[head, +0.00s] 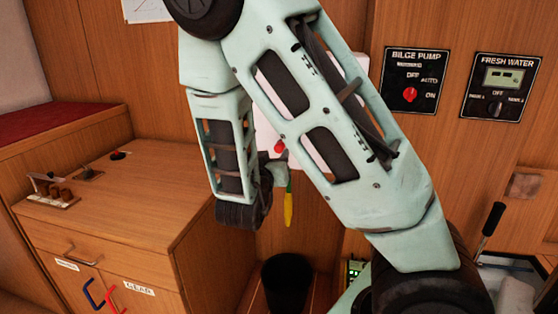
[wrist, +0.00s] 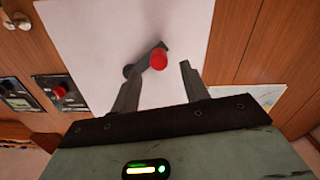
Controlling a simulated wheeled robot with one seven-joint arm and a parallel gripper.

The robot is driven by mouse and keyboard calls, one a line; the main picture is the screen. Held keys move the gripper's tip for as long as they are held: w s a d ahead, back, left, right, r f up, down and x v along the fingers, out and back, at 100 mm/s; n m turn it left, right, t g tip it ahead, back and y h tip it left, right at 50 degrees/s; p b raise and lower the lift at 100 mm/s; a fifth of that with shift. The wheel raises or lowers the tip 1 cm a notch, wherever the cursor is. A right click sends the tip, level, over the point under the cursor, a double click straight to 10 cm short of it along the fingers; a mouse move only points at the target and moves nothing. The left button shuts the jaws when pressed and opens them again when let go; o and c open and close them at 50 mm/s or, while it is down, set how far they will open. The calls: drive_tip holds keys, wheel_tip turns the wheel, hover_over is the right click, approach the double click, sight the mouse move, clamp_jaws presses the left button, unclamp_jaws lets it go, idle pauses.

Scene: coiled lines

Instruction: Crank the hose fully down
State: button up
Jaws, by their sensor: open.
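A crank with a red knob (wrist: 158,60) and a short dark arm (wrist: 143,62) is mounted on a white panel (wrist: 90,35). In the head view the red knob (head: 279,147) shows beside my arm, which covers much of the white panel (head: 305,150). My gripper (wrist: 160,67) is open, with its fingers on either side of the knob in the wrist view. Whether a finger touches the knob, and how deep the fingers reach, I cannot tell. No hose is clearly visible.
A yellow object (head: 288,208) hangs below the gripper. A dark bin (head: 285,283) stands on the floor. A wooden cabinet (head: 130,215) is at left. The bilge pump panel (head: 414,82) and fresh water panel (head: 503,87) are on the right wall; a black-handled lever (head: 492,220) is below.

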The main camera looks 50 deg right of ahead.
sight(277, 150)
drive_tip(key=x, duration=0.6)
drive_tip(key=shift+w+d, duration=0.1)
drive_tip(key=shift+d, duration=0.1)
clamp_jaws()
